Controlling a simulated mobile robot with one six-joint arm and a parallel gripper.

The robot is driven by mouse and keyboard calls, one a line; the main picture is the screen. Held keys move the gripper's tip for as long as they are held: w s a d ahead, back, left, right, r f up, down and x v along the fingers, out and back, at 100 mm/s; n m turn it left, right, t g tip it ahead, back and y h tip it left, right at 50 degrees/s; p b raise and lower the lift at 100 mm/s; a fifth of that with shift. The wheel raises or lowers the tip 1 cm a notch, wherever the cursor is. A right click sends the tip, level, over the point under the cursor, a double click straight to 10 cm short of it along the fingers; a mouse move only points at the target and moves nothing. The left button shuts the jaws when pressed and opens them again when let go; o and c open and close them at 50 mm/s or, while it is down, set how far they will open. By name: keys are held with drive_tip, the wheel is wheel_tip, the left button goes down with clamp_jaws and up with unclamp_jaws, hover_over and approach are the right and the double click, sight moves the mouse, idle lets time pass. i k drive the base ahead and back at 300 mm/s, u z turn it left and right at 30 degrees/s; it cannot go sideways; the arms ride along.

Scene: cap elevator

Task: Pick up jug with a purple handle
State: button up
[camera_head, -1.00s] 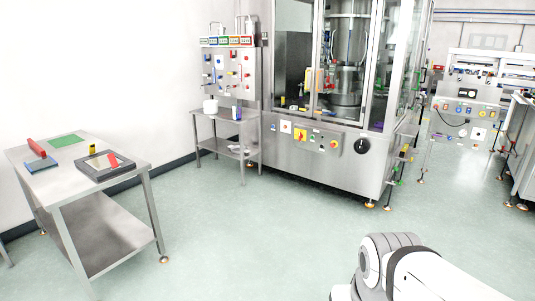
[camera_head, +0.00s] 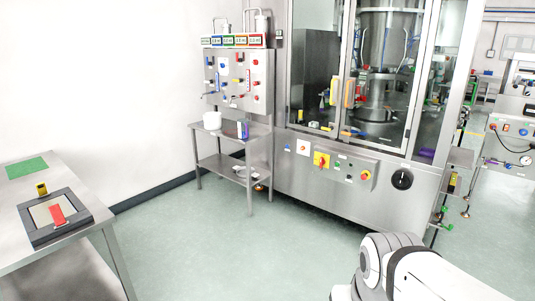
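I cannot clearly make out a jug with a purple handle. A white rounded container (camera_head: 212,121) stands on the small steel side table (camera_head: 205,131) left of the machine; no handle can be made out on it. Beside it is a small upright item with blue-purple and white parts (camera_head: 242,130), too small to identify. A purple patch (camera_head: 427,153) shows low at the right side of the machine, its shape unclear. White links of my own arm show at the bottom right; my gripper is not in view.
A large glass-fronted machine (camera_head: 340,190) fills the centre right. A steel table (camera_head: 15,225) with a dark tray (camera_head: 40,237), red block (camera_head: 57,215), yellow piece (camera_head: 42,189) and green mat (camera_head: 27,167) stands at left. The floor (camera_head: 240,255) between is clear.

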sight(243, 124)
drive_tip(key=u, duration=0.2)
drive_tip(key=i, duration=2.1)
drive_tip(key=u, duration=0.4)
drive_tip(key=i, duration=1.85)
drive_tip(key=u, duration=0.25)
drive_tip(key=i, duration=1)
drive_tip(key=u, duration=0.15)
